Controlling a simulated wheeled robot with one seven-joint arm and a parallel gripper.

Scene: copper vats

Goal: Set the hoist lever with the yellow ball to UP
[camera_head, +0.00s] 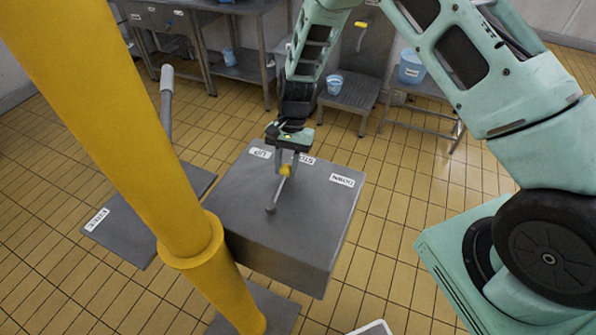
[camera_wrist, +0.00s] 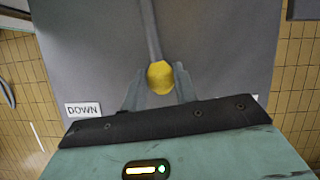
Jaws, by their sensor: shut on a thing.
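The hoist lever (camera_head: 275,194) is a thin grey rod rising from the top of a grey box (camera_head: 300,235). Its yellow ball (camera_head: 285,170) also shows in the wrist view (camera_wrist: 160,76). My gripper (camera_head: 287,166) comes down from above and is shut on the yellow ball, with one finger on each side of it in the wrist view (camera_wrist: 160,88). The box top carries the labels UP (camera_head: 260,153), STOP (camera_head: 306,159) and DOWN (camera_head: 342,180). The lever leans toward the STOP label, which my gripper partly covers.
A thick yellow post (camera_head: 150,150) stands in front, left of the box. Behind it is a grey plate (camera_head: 130,245) with a larger grey lever (camera_head: 166,105). Steel tables and blue buckets (camera_head: 411,67) stand at the back. Tiled floor right of the box is clear.

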